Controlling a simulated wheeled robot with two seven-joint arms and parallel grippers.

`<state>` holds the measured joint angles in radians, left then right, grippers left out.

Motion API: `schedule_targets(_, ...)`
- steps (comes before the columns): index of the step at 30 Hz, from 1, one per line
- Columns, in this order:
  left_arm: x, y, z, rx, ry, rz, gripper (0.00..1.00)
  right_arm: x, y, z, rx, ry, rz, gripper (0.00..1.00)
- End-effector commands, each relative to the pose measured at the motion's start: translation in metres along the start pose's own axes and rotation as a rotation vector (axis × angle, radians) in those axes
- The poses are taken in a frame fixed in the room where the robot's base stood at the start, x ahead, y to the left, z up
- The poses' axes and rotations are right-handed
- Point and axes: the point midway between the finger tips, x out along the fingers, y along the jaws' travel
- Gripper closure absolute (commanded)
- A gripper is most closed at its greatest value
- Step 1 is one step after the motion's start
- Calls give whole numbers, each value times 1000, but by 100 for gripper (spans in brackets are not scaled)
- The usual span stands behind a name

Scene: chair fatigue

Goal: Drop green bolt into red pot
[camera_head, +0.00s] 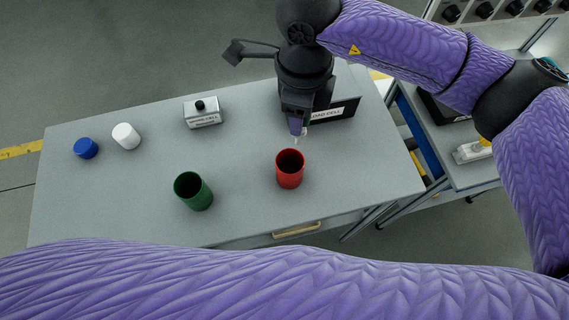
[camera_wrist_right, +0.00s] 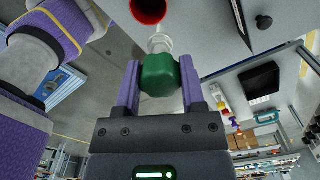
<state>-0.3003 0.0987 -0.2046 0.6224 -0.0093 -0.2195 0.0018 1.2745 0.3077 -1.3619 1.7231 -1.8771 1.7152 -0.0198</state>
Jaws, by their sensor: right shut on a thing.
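The green bolt (camera_wrist_right: 160,75) has a wide green head and a pale shaft that points away from the wrist camera. My right gripper (camera_wrist_right: 159,68) is shut on its green head, with a purple finger on each side. In the head view my right gripper (camera_head: 298,125) points down just behind the red pot (camera_head: 289,170), and a pale tip shows below the fingers. The red pot stands upright on the grey table with its open mouth up. The pot also shows at the top of the right wrist view (camera_wrist_right: 148,11), beyond the bolt's shaft. My left gripper is not in view.
A green pot (camera_head: 194,191) stands left of the red pot. A blue cylinder (camera_head: 86,148), a white cylinder (camera_head: 126,136) and a small box with a black knob (camera_head: 203,114) stand farther left. A labelled load cell box (camera_head: 338,112) is close behind my right gripper.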

Motion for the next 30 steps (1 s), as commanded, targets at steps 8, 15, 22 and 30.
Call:
schedule_targets(8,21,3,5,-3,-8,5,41,31,1,1,19,1,3,100)
schedule_targets(15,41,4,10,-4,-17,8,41,62,0,1,18,0,2,100)
schedule_targets(22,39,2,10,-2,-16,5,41,60,0,1,18,0,0,100)
schedule_targets(30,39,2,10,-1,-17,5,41,60,0,1,17,0,0,7)
